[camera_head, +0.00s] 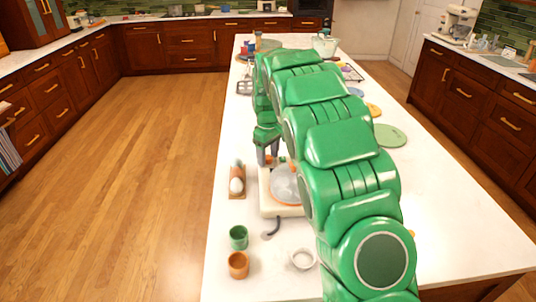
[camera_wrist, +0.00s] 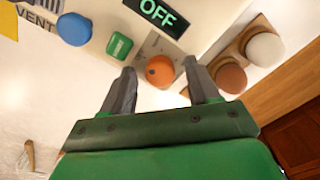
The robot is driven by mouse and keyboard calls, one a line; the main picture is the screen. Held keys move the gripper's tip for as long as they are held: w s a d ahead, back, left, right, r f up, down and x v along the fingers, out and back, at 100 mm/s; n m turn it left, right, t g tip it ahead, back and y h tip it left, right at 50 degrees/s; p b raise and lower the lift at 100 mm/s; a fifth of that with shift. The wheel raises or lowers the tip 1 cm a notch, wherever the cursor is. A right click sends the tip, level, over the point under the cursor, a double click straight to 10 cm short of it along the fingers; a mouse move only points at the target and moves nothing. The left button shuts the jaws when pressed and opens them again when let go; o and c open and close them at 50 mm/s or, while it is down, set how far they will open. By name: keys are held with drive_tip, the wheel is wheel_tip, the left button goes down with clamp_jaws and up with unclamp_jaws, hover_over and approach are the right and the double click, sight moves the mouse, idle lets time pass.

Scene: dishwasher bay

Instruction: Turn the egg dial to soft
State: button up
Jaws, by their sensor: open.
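The egg cooker (camera_head: 268,211) is a white-based unit with a grey domed lid, on the white island; my arm hides its right side. In the wrist view its panel has an orange round dial (camera_wrist: 160,71) with a small dark mark, on a grey plate whose lettering I cannot read. A green switch (camera_wrist: 119,46), a blue knob (camera_wrist: 74,29) and a dark display (camera_wrist: 157,14) reading OFF are near it. My gripper (camera_wrist: 160,69) is open, its fingertips on either side of the dial. I cannot tell whether they touch it. My gripper (camera_head: 267,155) points down at the cooker's far side.
A wooden holder (camera_head: 237,194) with a white and a brown egg stands left of the cooker, close to the right finger in the wrist view. A green cup (camera_head: 238,237), an orange cup (camera_head: 238,265) and a white ring-shaped dish (camera_head: 302,259) stand nearer.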

drive_tip(key=c, duration=1)
drive_tip(key=shift+c, duration=0.2)
drive_tip(key=shift+m, duration=0.4)
drive_tip(key=m, duration=0.4)
drive_tip(key=shift+m, duration=0.4)
drive_tip(key=m, duration=0.6)
drive_tip(key=shift+r, duration=0.1)
